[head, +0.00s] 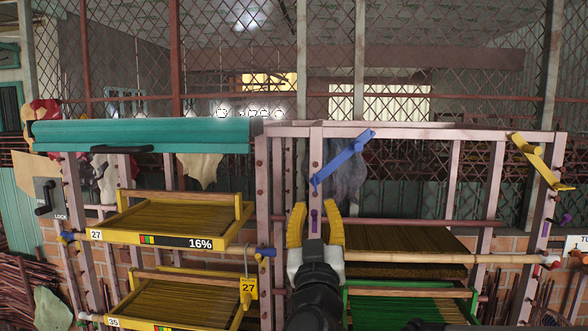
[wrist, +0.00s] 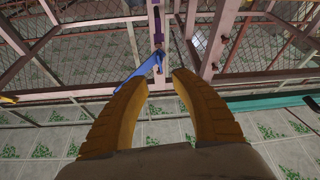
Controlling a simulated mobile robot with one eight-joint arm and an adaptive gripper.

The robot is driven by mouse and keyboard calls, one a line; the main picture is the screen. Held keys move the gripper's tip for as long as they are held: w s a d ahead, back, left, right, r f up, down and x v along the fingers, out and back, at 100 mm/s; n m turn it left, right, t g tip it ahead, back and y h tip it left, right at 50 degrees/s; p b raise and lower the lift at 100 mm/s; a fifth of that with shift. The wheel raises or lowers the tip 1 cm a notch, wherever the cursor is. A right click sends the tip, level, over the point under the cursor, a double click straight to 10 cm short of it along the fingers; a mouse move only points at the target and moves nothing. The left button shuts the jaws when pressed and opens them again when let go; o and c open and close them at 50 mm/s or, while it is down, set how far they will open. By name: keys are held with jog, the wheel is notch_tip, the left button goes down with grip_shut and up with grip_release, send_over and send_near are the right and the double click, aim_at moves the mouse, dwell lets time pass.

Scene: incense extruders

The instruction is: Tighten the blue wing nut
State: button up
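A long blue bar with bent ends (head: 342,158) slants across the upper part of the middle front post; it is the largest blue fitting in view and looks like the blue wing nut. My gripper (head: 315,206) is open and empty in front of the same post, with its yellow fingers pointing up, just below the bar's lower end. In the wrist view the blue bar (wrist: 142,74) shows just beyond the open fingertips (wrist: 160,80), partly behind the left finger. I see no finger closed on it.
A purple fitting (head: 314,221) is on the post behind my fingers. A yellow bar (head: 540,162) is on the right post. A teal roll (head: 140,135) lies across the upper left. Yellow-framed trays (head: 180,237) fill the left rack; a green-framed tray (head: 410,291) is lower right.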

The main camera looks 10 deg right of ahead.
aim_at(315, 183)
jog(key=p+x, duration=0.1)
jog(key=x, duration=0.8)
jog(key=shift+w+d+r+p, duration=0.1)
jog(key=shift+w+p, duration=0.25)
jog(key=shift+c, duration=0.4)
grip_shut()
